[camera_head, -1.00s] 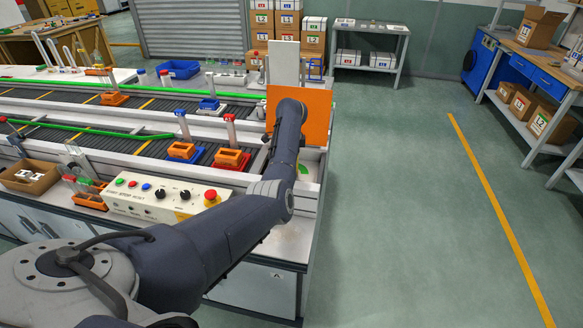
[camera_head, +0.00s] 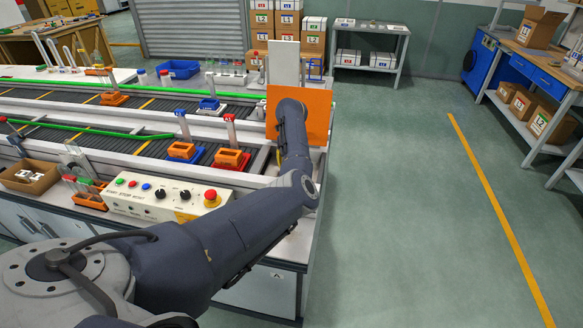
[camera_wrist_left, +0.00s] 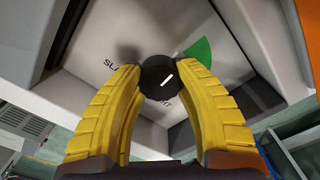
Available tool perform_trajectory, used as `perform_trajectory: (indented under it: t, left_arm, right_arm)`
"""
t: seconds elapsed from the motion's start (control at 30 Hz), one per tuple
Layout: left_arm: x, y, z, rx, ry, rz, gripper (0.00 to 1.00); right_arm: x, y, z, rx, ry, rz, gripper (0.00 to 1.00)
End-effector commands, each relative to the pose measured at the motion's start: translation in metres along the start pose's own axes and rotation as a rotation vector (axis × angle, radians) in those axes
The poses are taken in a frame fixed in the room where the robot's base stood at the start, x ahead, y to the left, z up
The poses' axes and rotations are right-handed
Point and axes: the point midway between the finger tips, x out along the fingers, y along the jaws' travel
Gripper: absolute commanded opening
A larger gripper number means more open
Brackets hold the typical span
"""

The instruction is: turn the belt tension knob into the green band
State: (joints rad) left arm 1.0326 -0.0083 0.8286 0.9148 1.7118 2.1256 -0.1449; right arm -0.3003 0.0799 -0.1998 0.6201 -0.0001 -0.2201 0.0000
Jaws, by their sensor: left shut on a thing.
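The black round belt tension knob (camera_wrist_left: 155,70) shows in the left wrist view, with a short slanted white mark on its face. A green band (camera_wrist_left: 198,52) lies on the pale dial plate up and right of the knob, apart from it. The white mark does not clearly line up with the band. Dark lettering at the left and below is partly hidden by the fingers. My left gripper (camera_wrist_left: 160,84) is shut on the knob, one yellow finger on each side. In the head view my arm hides the knob and gripper. My right gripper is in no view.
An orange panel (camera_head: 318,110) stands by the arm at the conveyor's end. A control box with a red emergency button (camera_head: 211,198) lies left of the forearm. Racks with orange holders (camera_head: 230,158) stand on the conveyor. The floor to the right is open.

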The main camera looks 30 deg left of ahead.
Motion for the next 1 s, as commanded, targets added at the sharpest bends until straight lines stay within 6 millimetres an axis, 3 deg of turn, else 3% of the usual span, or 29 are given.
perform_trajectory:
  t: [0.6,1.0]
  left_arm:
    - [-0.0002,-0.0006,-0.0008,0.566,0.001,-0.001,0.04]
    - [-0.0003,-0.0006,-0.0006,0.8,0.0,-0.001,0.04]
  right_arm:
    - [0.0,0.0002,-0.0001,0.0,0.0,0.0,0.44]
    - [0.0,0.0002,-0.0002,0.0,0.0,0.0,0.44]
